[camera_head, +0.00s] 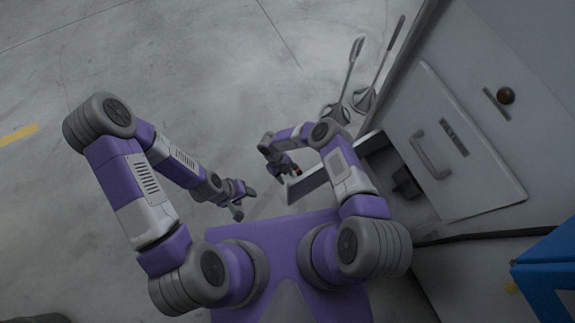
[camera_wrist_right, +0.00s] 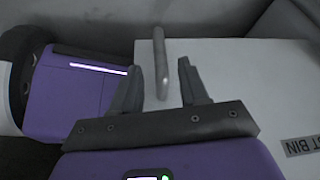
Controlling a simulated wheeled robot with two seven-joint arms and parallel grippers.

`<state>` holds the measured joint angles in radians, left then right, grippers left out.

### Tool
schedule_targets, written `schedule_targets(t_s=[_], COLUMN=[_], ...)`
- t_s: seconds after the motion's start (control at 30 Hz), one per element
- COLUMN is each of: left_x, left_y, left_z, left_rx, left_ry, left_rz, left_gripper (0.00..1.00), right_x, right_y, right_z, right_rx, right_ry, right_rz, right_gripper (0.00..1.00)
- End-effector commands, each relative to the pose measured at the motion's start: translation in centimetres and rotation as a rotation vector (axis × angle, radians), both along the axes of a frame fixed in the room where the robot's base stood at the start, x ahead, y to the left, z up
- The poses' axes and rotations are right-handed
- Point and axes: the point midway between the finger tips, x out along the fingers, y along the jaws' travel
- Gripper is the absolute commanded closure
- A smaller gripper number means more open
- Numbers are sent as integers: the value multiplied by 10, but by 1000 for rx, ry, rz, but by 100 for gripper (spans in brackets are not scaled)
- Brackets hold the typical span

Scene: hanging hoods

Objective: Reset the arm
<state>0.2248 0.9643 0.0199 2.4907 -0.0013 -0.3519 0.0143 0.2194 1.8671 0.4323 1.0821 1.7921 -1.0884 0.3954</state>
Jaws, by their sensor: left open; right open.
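My right gripper (camera_head: 288,168) is beside a pale panel edge (camera_head: 308,184) low in front of the cabinet. In the right wrist view, my right gripper (camera_wrist_right: 158,78) is open. A grey bar handle (camera_wrist_right: 161,62) on a white panel (camera_wrist_right: 225,75) appears between its two fingers. I cannot tell how far the handle lies beyond the fingertips. The panel carries a label (camera_wrist_right: 300,146) partly reading "BIN".
The cabinet's white front (camera_head: 455,165) has a handle (camera_head: 430,155) and an open dark recess (camera_head: 403,182). Two long-handled tools (camera_head: 350,75) stand beside the cabinet. A blue box (camera_head: 545,275) is at lower right. Floor at left is clear.

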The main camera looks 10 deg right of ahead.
Motion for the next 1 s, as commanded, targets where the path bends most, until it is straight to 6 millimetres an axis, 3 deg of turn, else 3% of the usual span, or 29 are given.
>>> schedule_targets(t_s=[0.7,0.87,1.0], left_x=[0,0,0], left_y=[0,0,0], left_z=[3,13,27], left_rx=[0,0,0], left_ry=[0,0,0], left_rz=[0,0,0], left_gripper=[48,48,48], right_x=[6,37,70], right_y=[-2,-20,-34], right_z=[9,36,80], right_rx=[-1,-1,16], right_ry=[-20,-145,-293], right_rz=[35,277,656], right_gripper=[56,56,56])
